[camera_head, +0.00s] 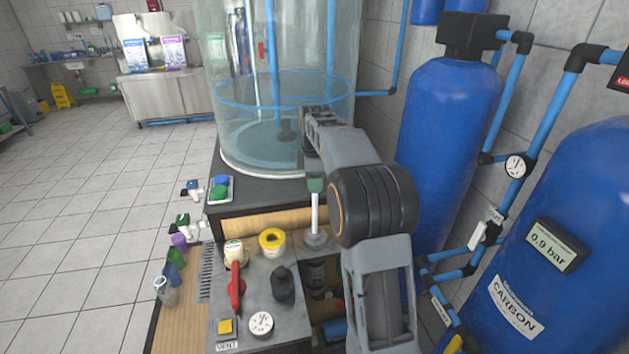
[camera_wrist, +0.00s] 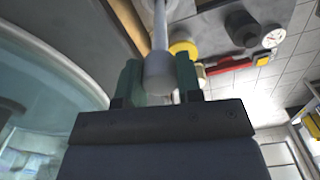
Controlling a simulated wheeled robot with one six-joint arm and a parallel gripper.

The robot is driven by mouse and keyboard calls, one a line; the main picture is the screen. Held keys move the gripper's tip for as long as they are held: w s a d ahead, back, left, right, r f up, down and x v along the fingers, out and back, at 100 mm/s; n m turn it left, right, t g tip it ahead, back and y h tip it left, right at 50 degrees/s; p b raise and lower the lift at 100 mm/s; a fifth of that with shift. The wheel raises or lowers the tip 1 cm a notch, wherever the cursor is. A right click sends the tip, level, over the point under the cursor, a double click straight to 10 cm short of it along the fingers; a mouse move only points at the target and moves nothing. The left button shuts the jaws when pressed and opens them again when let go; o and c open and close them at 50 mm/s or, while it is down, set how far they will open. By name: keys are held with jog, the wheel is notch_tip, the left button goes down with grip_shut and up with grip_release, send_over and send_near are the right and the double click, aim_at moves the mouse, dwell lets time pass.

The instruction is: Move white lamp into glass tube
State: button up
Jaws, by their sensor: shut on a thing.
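The white lamp (camera_head: 315,212) is a slim upright rod. My gripper (camera_head: 316,186), with green fingertips, is shut on its upper end. The rod hangs straight down, and its lower end meets or overlaps a round grey fitting (camera_head: 315,238) on the rack; I cannot tell how far in it is. In the wrist view the lamp (camera_wrist: 159,28) runs away from between the green fingers of my gripper (camera_wrist: 160,78), its rounded grey-white end nearest the camera. I cannot clearly make out the glass tube; the part beneath the fitting is dark and partly hidden.
A large clear tank (camera_head: 280,150) stands just behind my gripper. A yellow ring (camera_head: 272,241), a red-handled valve (camera_head: 237,290), a black knob (camera_head: 283,283) and a gauge (camera_head: 261,323) crowd the rack top. Blue cylinders (camera_head: 445,150) stand on the right.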

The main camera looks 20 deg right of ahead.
jog(key=b, duration=0.4)
send_over(315, 224)
jog(key=shift+w+d+f, duration=0.1)
jog(key=shift+w+f, duration=0.05)
jog(key=shift+f, duration=1)
jog(key=shift+w+f, duration=0.15)
jog(key=shift+f, duration=1.05)
jog(key=shift+w+d+f, duration=0.1)
jog(key=shift+w+f, duration=0.05)
jog(key=shift+f, duration=1)
jog(key=shift+f+b, duration=2.1)
jog(key=shift+f, duration=1.4)
jog(key=shift+f, duration=0.35)
jog(key=shift+f+b, duration=0.75)
jog(key=shift+f, duration=0.3)
jog(key=o, duration=1.2)
jog(key=shift+r, duration=0.2)
